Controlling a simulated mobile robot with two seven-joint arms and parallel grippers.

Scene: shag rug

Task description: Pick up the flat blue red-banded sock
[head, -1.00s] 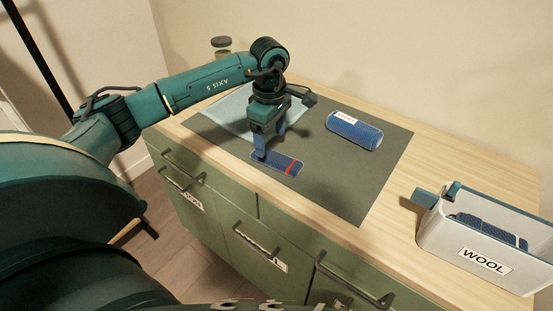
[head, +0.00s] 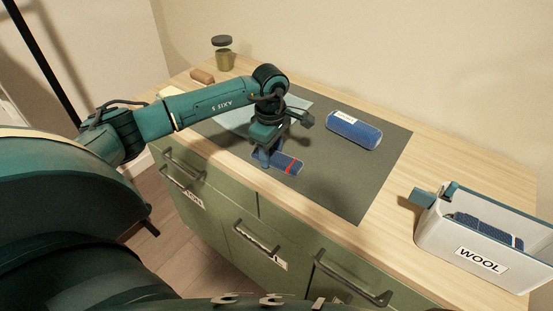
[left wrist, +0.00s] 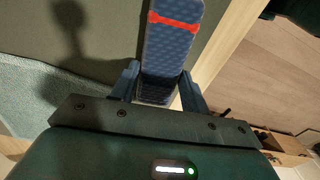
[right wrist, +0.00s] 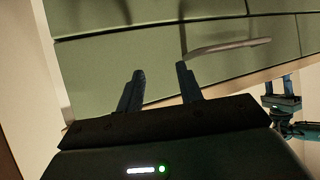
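The flat blue sock with a red band (head: 291,163) lies on the dark grey mat (head: 350,190). My left gripper (head: 264,164) points down at the sock's left end and hides that end in the head view. In the left wrist view the sock (left wrist: 172,45) runs between the two fingers of my left gripper (left wrist: 160,68). The fingers stand apart, one beside each long edge; contact is not clear. My right gripper (right wrist: 160,69) is open and empty in the right wrist view, facing the green drawer fronts. It does not show in the head view.
A rolled blue sock with a white label (head: 354,130) lies further back on the mat. A white WOOL bin (head: 450,244) with blue socks inside stands at the right. A lidded jar (head: 223,55) and a brown roll (head: 202,76) are at the back left. Drawer handles (head: 255,240) jut out in front.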

